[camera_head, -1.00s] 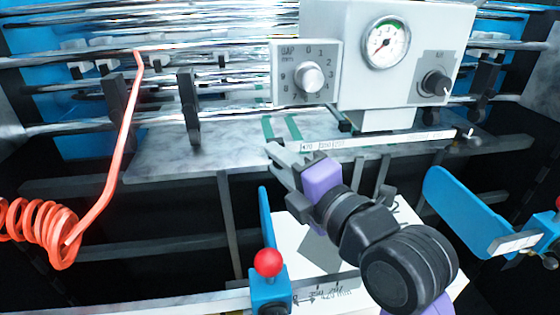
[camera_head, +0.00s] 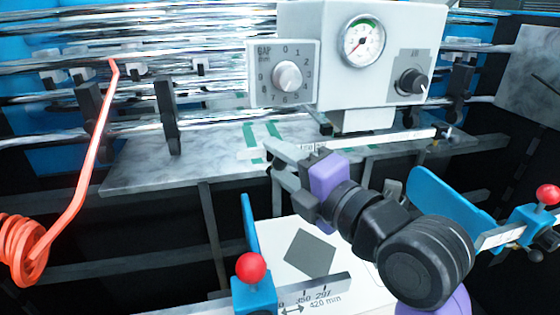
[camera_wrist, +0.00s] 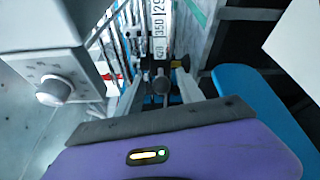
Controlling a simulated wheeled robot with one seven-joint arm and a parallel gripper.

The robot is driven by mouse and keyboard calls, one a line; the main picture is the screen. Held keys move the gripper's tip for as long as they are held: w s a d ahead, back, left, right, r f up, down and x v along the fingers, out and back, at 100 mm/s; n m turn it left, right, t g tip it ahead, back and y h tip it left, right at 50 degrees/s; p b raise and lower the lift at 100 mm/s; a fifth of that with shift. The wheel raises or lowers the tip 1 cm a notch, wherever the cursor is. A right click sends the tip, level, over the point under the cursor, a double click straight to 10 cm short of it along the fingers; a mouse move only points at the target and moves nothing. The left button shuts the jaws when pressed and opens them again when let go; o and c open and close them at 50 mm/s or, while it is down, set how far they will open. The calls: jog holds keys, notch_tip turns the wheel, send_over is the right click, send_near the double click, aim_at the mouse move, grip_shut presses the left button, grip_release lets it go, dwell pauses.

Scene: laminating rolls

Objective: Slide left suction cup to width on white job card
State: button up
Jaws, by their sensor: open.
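The white job card (camera_head: 360,284) is a sheet with a grey square. A double arrow and "420 mm" are printed low on it. A white ruler bar (camera_head: 385,139) crosses below the gauge box; its left part is behind my gripper (camera_head: 272,157). In the wrist view, the ruler (camera_wrist: 160,25) carries 29..., 350 and what looks like 420. A dark slider with a round knob (camera_wrist: 160,87), likely the left suction cup, stands at its near end. My gripper (camera_wrist: 160,78) is open, with its fingers on either side of this knob. Contact cannot be told.
The gauge box (camera_head: 340,25) and gap dial (camera_head: 287,76) stand just above my gripper. Blue side guides with red knobs (camera_head: 250,267) flank the card. An orange coiled hose (camera_head: 25,250) hangs at the left. A blue guide (camera_wrist: 265,110) is close right in the wrist view.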

jog(key=b+v, duration=0.1)
jog(key=v, duration=0.6)
jog(key=shift+s+d+b, duration=0.2)
jog(key=shift+b, duration=0.1)
jog(key=d+r+m+t+h, duration=0.1)
jog(key=d+r+m+t, duration=0.4)
jog(key=m, duration=0.5)
jog(key=s+d+f+m+t+h, duration=0.3)
jog(key=s+d+f+m+h, duration=0.2)
jog(key=d+f+m+h, duration=0.6)
jog(key=s+f+m+g, duration=0.3)
jog(key=s+f, duration=0.8)
jog(key=s, duration=0.3)
jog(key=s+f+m+g+y, duration=0.1)
jog(key=s+f+m+g, duration=0.3)
jog(key=s+f, duration=0.7)
jog(key=s, duration=0.4)
jog(key=shift+s+d+f, duration=0.25)
jog(key=shift+d+f, duration=0.1)
jog(key=shift+d, duration=0.05)
